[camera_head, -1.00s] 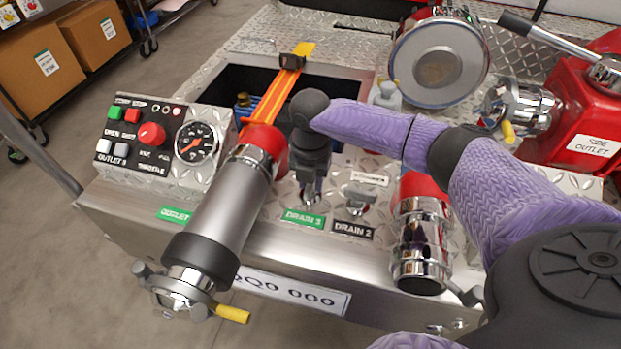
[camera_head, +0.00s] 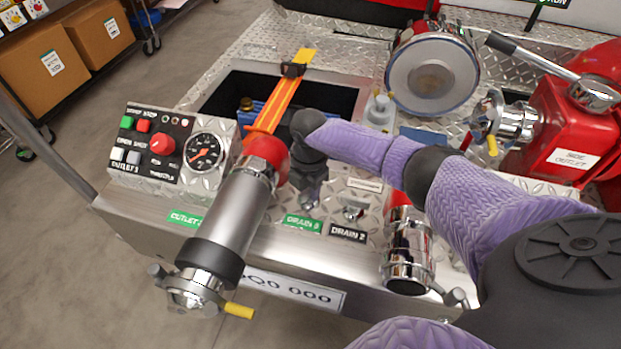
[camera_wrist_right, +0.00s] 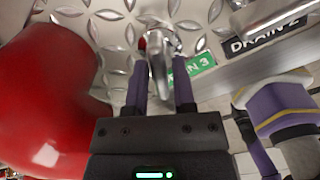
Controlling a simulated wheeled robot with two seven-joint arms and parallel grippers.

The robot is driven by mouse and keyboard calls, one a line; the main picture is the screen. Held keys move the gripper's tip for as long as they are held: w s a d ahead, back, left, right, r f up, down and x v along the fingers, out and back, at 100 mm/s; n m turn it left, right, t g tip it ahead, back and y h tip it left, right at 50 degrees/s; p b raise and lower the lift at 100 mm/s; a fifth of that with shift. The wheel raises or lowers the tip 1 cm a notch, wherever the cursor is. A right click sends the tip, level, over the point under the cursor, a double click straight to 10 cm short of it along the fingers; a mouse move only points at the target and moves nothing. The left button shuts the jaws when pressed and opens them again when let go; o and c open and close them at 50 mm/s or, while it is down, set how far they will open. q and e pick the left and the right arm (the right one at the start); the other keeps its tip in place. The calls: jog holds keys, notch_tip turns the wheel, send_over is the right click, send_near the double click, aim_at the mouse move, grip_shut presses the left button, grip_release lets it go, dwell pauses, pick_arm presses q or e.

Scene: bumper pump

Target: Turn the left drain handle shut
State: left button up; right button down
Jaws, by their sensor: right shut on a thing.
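The left drain handle (camera_head: 309,197) is a small metal lever above the green DRAIN 3 label (camera_head: 303,224) on the diamond-plate panel. My right gripper (camera_head: 308,180) comes down over it from above and hides much of it. In the right wrist view the lever (camera_wrist_right: 158,72) stands between the two fingers of my right gripper (camera_wrist_right: 160,92), which is shut on it. The DRAIN 2 handle (camera_head: 353,211) sits just to the right, apart from my gripper. My left gripper is not in view.
A grey hose nozzle with a red collar (camera_head: 266,150) stands close left of my gripper. A chrome outlet (camera_head: 408,250) is to the right. The gauge panel (camera_head: 170,150) lies farther left. An open bin with an orange strap (camera_head: 275,103) is behind.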

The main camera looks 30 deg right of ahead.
jog(key=m+p, duration=0.1)
jog(key=m, duration=0.1)
jog(key=shift+r+m+p, duration=0.15)
jog(key=shift+m+p, duration=0.15)
jog(key=shift+m, duration=0.6)
jog(key=m+p, duration=0.2)
jog(key=m, duration=0.2)
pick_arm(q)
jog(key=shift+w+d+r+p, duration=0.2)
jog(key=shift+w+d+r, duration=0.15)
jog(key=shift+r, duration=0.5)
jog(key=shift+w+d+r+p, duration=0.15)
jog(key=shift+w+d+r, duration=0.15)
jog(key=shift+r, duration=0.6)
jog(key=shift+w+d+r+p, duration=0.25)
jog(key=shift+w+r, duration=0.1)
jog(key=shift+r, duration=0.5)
pick_arm(e)
jog(key=shift+m, duration=2.1)
jog(key=c, duration=0.6)
grip_release()
jog(key=shift+c, duration=0.2)
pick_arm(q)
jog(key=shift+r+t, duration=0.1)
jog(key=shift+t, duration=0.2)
